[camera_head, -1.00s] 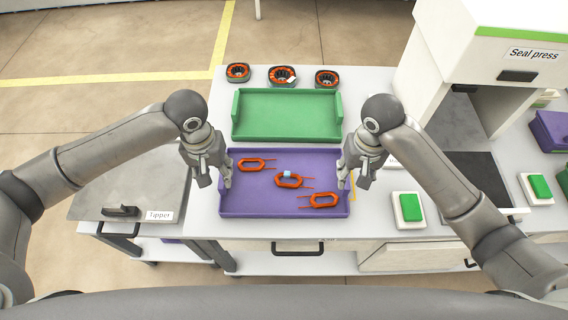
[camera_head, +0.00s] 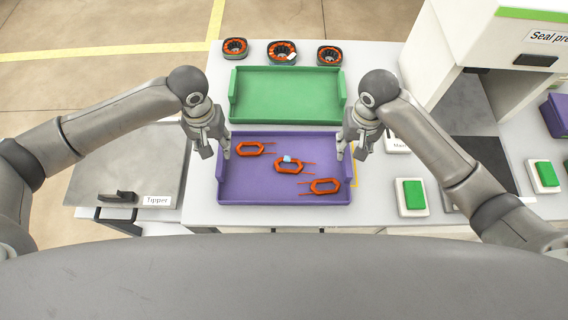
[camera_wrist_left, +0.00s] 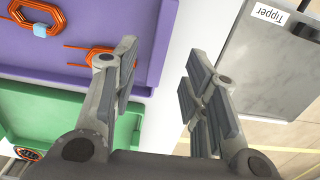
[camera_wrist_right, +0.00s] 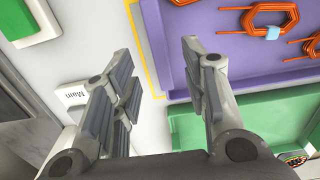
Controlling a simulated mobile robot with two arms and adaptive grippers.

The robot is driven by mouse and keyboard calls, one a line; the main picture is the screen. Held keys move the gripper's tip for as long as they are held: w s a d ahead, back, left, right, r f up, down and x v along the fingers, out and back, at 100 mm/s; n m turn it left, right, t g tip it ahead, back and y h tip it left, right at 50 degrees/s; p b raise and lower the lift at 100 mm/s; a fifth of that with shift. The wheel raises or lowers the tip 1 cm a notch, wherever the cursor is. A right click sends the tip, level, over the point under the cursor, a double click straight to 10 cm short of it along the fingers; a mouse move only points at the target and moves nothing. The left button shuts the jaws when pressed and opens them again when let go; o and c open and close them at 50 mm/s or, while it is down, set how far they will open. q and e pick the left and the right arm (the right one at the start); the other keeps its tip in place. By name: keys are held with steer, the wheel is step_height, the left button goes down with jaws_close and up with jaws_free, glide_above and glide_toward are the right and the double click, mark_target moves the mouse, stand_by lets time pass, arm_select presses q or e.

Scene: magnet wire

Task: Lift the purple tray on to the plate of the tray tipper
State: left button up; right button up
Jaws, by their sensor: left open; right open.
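The purple tray (camera_head: 270,192) lies flat on the white table in front of the green tray, with three orange wire coils in it; the middle coil (camera_head: 290,165) bears a small light-blue piece. The tray tipper (camera_head: 125,172) has a grey metal plate at the left, lower than the table, and its plate is empty. My left gripper (camera_head: 219,150) is open at the tray's left wall; in the left wrist view that wall (camera_wrist_left: 160,45) shows between the spread fingers. My right gripper (camera_head: 348,150) is open at the tray's right wall; the wall (camera_wrist_right: 165,45) lies between its fingers.
The green tray (camera_head: 288,93) lies empty just behind. Several round dark stators with orange windings (camera_head: 283,52) stand at the back edge. The seal press (camera_head: 480,60) and a green button (camera_head: 412,195) are on the right.

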mark_target(220, 157)
arm_select(q)
step_height(220, 157, down, 6)
steer(key=shift+s+r, duration=0.15)
steer(key=shift+r, duration=0.1)
arm_select(e)
step_height(220, 157, down, 6)
steer(key=shift+s+r, duration=0.15)
steer(key=shift+r, duration=0.1)
arm_select(q)
steer(key=shift+f, duration=0.7)
arm_select(e)
steer(key=shift+f, duration=0.7)
arm_select(q)
jaws_close()
arm_select(e)
jaws_close()
steer(key=shift+r, duration=0.1)
